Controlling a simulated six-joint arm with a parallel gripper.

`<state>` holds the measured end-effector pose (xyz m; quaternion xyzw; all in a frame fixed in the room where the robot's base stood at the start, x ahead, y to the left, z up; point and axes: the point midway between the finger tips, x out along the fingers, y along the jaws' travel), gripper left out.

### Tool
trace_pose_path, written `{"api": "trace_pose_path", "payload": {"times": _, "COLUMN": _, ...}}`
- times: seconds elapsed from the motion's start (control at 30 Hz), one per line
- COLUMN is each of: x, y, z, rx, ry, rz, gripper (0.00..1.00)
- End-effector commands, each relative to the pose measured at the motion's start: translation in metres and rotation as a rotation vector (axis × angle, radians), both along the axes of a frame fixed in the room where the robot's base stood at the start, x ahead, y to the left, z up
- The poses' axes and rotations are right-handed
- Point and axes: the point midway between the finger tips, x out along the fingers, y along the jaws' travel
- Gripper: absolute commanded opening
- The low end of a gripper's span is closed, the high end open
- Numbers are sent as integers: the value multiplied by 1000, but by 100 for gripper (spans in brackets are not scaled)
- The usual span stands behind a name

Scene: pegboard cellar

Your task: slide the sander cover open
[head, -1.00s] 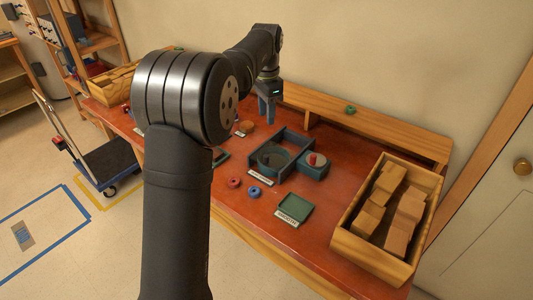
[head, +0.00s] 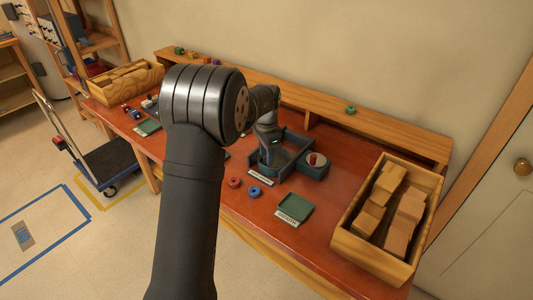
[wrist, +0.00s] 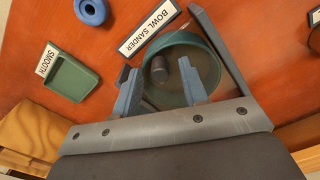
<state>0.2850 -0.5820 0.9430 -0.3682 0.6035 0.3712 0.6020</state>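The bowl sander (head: 283,169) is a dark blue-grey frame around a round bowl on the red bench. In the wrist view, its round greenish cover (wrist: 210,62) looks see-through, and the label "BOWL SANDER" (wrist: 148,28) is beside it. A short dark grey knob (wrist: 159,68) stands on the cover. My gripper (wrist: 157,80) is open above the cover, with one blue finger on each side of the knob. I cannot tell whether either finger touches it. In the head view my gripper (head: 268,160) is low over the sander, and the arm partly hides it.
A box with a red button (head: 313,160) adjoins the sander's right side. A red ring (head: 234,183) and a blue ring (head: 254,191) lie in front. A green tray (head: 295,208) and a wooden crate of blocks (head: 348,232) are to the right. A wooden ledge (head: 375,128) runs behind.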

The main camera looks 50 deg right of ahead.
Motion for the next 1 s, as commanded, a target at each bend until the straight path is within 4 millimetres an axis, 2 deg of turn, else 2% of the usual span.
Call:
{"api": "trace_pose_path", "payload": {"times": 0.2, "x": 0, "y": 0, "z": 0, "rx": 0, "ry": 0, "rz": 0, "gripper": 40}}
{"api": "trace_pose_path", "payload": {"times": 0.4, "x": 0, "y": 0, "z": 0, "rx": 0, "ry": 0, "rz": 0, "gripper": 0}}
{"api": "trace_pose_path", "payload": {"times": 0.67, "x": 0, "y": -4, "z": 0, "rx": 0, "ry": 0, "rz": 0, "gripper": 0}}
{"api": "trace_pose_path", "payload": {"times": 0.77, "x": 0, "y": -15, "z": 0, "rx": -1, "ry": 0, "rz": -1, "gripper": 0}}
{"api": "trace_pose_path", "payload": {"times": 1.0, "x": 0, "y": -56, "z": 0, "rx": -1, "ry": 0, "rz": -1, "gripper": 0}}
